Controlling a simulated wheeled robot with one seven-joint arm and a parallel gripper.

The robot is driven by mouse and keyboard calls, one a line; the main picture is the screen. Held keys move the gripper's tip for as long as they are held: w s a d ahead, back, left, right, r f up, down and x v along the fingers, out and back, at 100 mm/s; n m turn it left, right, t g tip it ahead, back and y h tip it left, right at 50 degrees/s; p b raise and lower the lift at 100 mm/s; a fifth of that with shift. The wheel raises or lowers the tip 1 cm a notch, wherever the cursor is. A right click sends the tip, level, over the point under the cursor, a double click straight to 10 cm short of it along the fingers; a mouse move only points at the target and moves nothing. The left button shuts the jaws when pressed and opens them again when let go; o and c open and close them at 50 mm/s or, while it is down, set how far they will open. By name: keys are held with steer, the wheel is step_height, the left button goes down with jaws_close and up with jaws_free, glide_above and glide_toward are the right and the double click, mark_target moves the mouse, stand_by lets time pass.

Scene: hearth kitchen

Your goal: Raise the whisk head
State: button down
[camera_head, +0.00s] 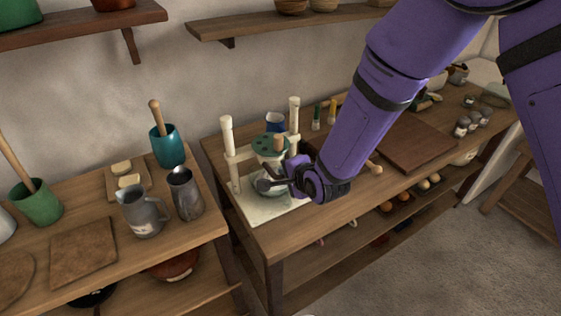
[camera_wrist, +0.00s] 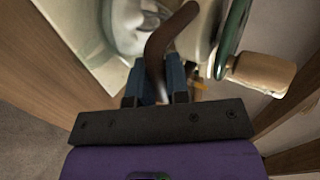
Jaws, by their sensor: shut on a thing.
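The whisk stand has two cream posts (camera_head: 229,140) on a pale base plate (camera_head: 262,211), on the wooden bench. Between the posts sits a green disc (camera_head: 267,143) with dark spots, above a pale vessel. The disc's rim shows in the wrist view (camera_wrist: 235,35), with a wooden knob (camera_wrist: 262,72) beside it. My gripper (camera_head: 288,181) is at the front of the stand. In the wrist view my gripper (camera_wrist: 155,85) is shut on a curved brown handle (camera_wrist: 160,45). The whisk head itself cannot be made out; my gripper and arm cover part of the stand.
A blue cup (camera_head: 275,122) stands behind the stand. A brown board (camera_head: 412,142) lies to the right. On the left table are a teal pot (camera_head: 166,146), a dark metal jug (camera_head: 185,193) and a grey pitcher (camera_head: 141,212). Shelves (camera_head: 285,24) hang above.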

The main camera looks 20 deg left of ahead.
steer(key=shift+r, duration=3.4)
steer(key=c, duration=1)
jaws_free()
steer(key=v, duration=0.7)
